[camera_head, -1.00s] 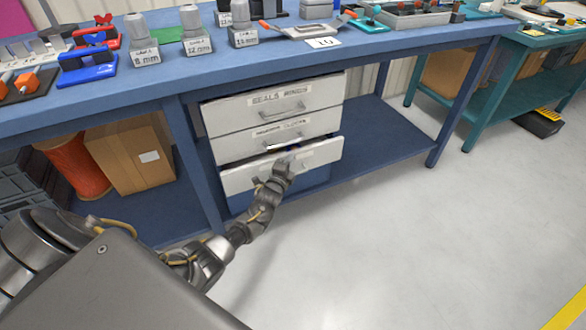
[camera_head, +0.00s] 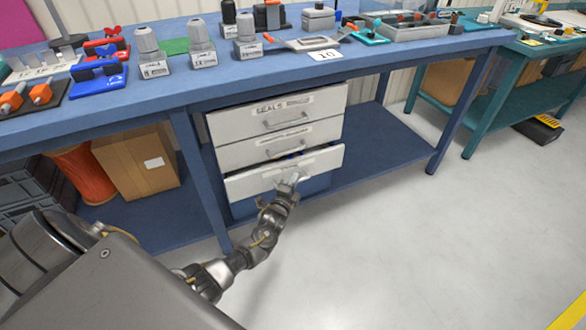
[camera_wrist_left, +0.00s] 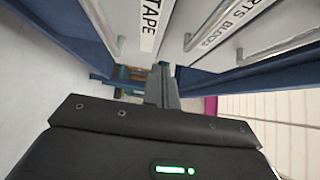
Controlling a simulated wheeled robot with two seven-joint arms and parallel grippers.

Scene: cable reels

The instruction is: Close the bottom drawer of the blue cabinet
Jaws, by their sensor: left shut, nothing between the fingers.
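The blue cabinet under the bench has white drawer fronts. The bottom drawer (camera_head: 318,163) stands out a little, with dark and blue contents showing in the gap above its front. The middle drawer (camera_head: 240,154) and top drawer (camera_head: 235,122) are above it. My left gripper (camera_head: 293,178) is shut and empty at the middle of the bottom drawer's front and hides part of its handle. Whether it touches cannot be told. In the left wrist view the shut fingers (camera_wrist_left: 161,85) point along a white front labelled TAPE (camera_wrist_left: 135,25). My right gripper is not in view.
The blue workbench (camera_head: 200,95) carries several tools and fittings above the cabinet. A cardboard box (camera_head: 135,165) and an orange reel (camera_head: 85,175) stand on its lower shelf at left. A teal bench (camera_head: 500,100) stands at right. The floor (camera_head: 400,240) in front is clear.

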